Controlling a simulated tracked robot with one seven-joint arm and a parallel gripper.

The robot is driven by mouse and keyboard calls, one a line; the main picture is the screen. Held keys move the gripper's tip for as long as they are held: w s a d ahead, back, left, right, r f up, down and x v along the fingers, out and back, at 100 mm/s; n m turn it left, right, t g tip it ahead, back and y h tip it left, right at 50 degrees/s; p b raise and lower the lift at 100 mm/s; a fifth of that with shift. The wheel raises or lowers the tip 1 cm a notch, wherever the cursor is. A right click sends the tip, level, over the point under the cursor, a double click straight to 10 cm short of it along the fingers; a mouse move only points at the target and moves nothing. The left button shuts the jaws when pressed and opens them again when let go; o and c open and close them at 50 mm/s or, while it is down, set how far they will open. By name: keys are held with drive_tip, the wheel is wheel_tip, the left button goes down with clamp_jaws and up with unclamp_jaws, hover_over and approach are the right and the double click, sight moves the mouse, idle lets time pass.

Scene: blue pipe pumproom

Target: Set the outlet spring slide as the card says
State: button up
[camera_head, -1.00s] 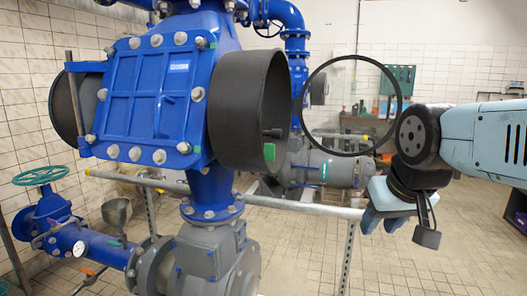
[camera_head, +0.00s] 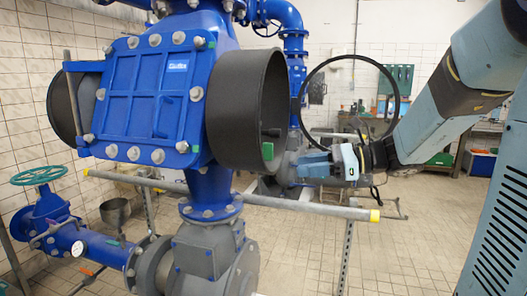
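A blue valve body (camera_head: 150,105) with a bolted cover stands at left centre. On its right side is a wide dark cylinder (camera_head: 240,110); a small black knob (camera_head: 271,133) and a green tab (camera_head: 267,152) show at its right edge. I cannot tell for sure which part is the outlet spring slide. No readable card shows; a small white label (camera_head: 178,66) on the cover is too small to read. My gripper (camera_head: 300,165) is right of the green tab, with its blue fingers pointing left. A gap shows between them and the tab. The finger opening is unclear.
A grey horizontal rail (camera_head: 300,207) with a yellow end runs below my gripper. A thin black ring (camera_head: 396,95) stands behind it. A green handwheel (camera_head: 40,175) and a round white tag (camera_head: 78,248) are at left. The tiled floor at right is open.

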drive_tip(key=w+d+r+m+t+y, duration=0.1)
drive_tip(key=w+d+m+t+y, duration=0.1)
drive_tip(key=w+m, duration=0.15)
drive_tip(key=shift+n, duration=0.25)
drive_tip(key=x, duration=1.3)
drive_tip(key=shift+w+a+f, duration=0.1)
drive_tip(key=shift+w+a, duration=0.2)
drive_tip(key=shift+w, duration=0.15)
drive_tip(key=shift+c, duration=0.3)
clamp_jaws()
